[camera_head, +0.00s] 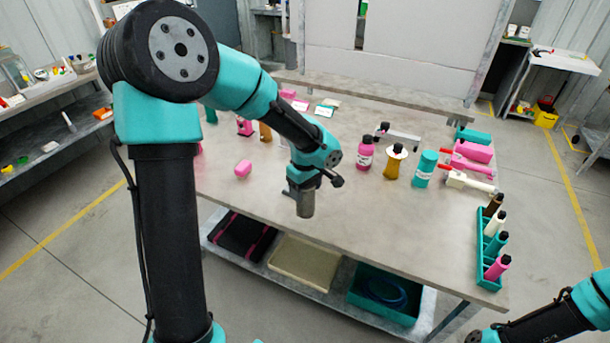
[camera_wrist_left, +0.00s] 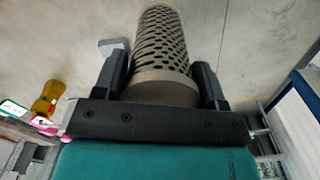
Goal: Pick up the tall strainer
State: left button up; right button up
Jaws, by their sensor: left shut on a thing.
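The tall strainer (camera_head: 306,205) is a grey-brown cylinder. In the left wrist view the strainer (camera_wrist_left: 161,45) shows a perforated body with rows of dark holes and a plain solid band near the gripper. My left gripper (camera_head: 301,187) is shut on it, with one dark finger on each side of the plain band. In the head view the strainer points down below the gripper, near the table's front edge. I cannot tell whether its lower end touches the table. My right arm enters at the bottom right; its gripper is outside the picture.
A teal rack (camera_head: 487,265) with several small bottles stands at the right edge. Bare tabletop lies between them.

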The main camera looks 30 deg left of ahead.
aim_at(306, 197)
pick_arm(q)
jog(key=shift+s+d+r, duration=0.1)
jog(key=shift+s+d, duration=0.3)
jog(key=shift+s, duration=0.25)
jog(key=shift+s+d+r, duration=0.1)
jog(key=shift+s+d, duration=0.3)
jog(key=shift+s, duration=0.2)
jog(key=shift+f, duration=0.1)
